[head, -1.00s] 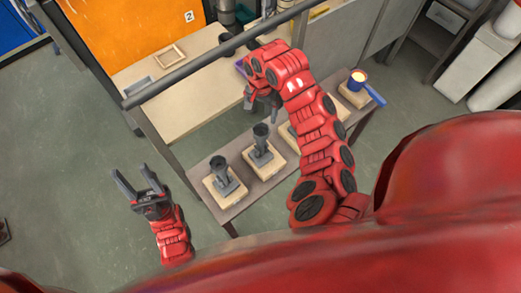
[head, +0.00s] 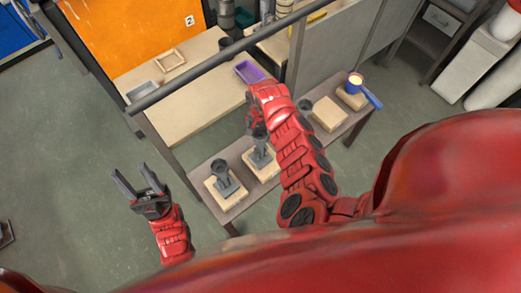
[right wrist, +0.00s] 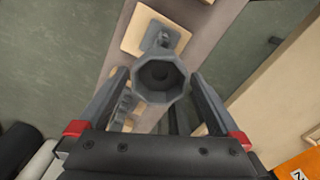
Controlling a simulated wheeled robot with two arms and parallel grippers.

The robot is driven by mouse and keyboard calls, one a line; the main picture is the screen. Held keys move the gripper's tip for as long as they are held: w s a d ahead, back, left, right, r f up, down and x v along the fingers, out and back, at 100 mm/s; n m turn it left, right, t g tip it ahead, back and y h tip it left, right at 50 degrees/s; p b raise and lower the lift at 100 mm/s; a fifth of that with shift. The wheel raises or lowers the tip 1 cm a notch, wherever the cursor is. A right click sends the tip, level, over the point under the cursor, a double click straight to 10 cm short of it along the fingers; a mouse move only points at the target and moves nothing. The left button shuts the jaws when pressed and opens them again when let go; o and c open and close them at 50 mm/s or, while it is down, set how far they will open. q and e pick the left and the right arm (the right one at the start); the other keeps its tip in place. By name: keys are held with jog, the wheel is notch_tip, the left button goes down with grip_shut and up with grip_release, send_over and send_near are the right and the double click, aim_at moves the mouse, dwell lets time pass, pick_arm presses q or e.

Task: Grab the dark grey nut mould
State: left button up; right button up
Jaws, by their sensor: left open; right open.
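Two similar grey moulds with funnel-shaped tops stand upright on wooden blocks on the narrow bench in the head view: a left mould (head: 225,180) and a second mould (head: 262,158) partly hidden by my right arm. I cannot tell by look which one is the nut mould. My right gripper (head: 256,128) is over the second mould. In the right wrist view, an octagonal grey funnel (right wrist: 160,77) shows between the open fingers of my right gripper (right wrist: 160,75), with no clear contact. My left gripper (head: 130,178) is open and empty, left of the bench.
A bare wooden block (head: 330,114) and a dark cup (head: 304,106) are right of my right arm. A blue-handled cup (head: 356,82) with glowing contents stands at the bench's far end. A purple tray (head: 249,71) lies on the pale table (head: 190,95) behind. A dark bar crosses above.

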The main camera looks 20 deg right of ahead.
jog(key=shift+f, duration=0.35)
grip_shut()
dwell(0.3)
